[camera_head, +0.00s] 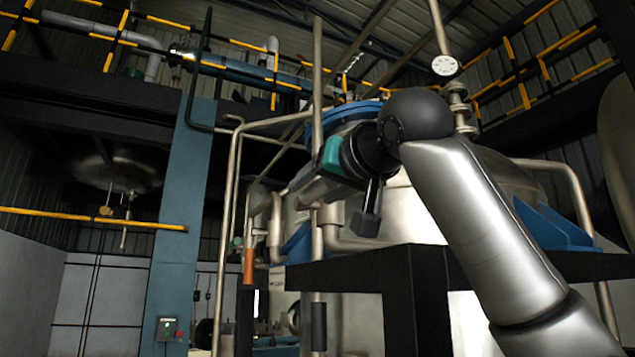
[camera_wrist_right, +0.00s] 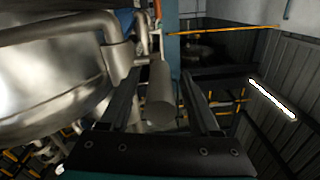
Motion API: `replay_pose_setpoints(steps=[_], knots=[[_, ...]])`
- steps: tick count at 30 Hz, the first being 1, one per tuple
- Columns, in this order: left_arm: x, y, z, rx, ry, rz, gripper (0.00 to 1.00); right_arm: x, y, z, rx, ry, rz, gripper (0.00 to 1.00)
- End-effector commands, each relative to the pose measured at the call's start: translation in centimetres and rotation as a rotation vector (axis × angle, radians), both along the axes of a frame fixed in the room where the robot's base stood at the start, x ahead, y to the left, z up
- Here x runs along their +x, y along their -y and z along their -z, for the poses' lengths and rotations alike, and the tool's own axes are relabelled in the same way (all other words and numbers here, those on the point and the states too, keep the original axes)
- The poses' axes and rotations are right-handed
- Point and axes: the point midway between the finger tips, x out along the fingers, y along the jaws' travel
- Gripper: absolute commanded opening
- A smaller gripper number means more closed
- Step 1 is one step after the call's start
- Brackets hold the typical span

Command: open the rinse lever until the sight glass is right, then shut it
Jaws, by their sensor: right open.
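My right arm comes in from the lower right in the head view, with its teal-and-black right gripper (camera_head: 300,182) in front of the steel vessel's pipework. In the right wrist view the two dark fingers of this gripper (camera_wrist_right: 163,76) stand apart. A grey, round-ended cylinder (camera_wrist_right: 161,103) shows in the gap between them; I cannot tell whether it touches either finger. It may be the grey rounded piece (camera_head: 259,200) on the pipework in the head view. An orange cylinder (camera_head: 248,266) hangs below it. I cannot identify the rinse lever or sight glass with certainty. My left gripper is not in view.
The large steel vessel (camera_head: 400,222) stands behind my right arm, with a black frame (camera_head: 345,272) in front. A blue column (camera_head: 183,205) carries a small control box (camera_head: 167,328). Pipes crowd the gripper; yellow-black rails (camera_head: 90,217) run at left and overhead.

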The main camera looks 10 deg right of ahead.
Motion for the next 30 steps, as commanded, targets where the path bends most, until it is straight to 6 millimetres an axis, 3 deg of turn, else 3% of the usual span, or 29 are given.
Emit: replay_pose_setpoints(steps=[6,23,30], knots=[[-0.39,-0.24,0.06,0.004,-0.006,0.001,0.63,0.02,-0.01,0.05,0.000,0.000,0.000,0.62],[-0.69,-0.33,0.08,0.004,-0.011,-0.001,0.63,-0.03,0.02,0.00,0.000,0.000,0.000,0.00],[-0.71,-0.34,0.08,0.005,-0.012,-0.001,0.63,-0.03,0.03,-0.02,0.000,0.001,0.000,0.00]])
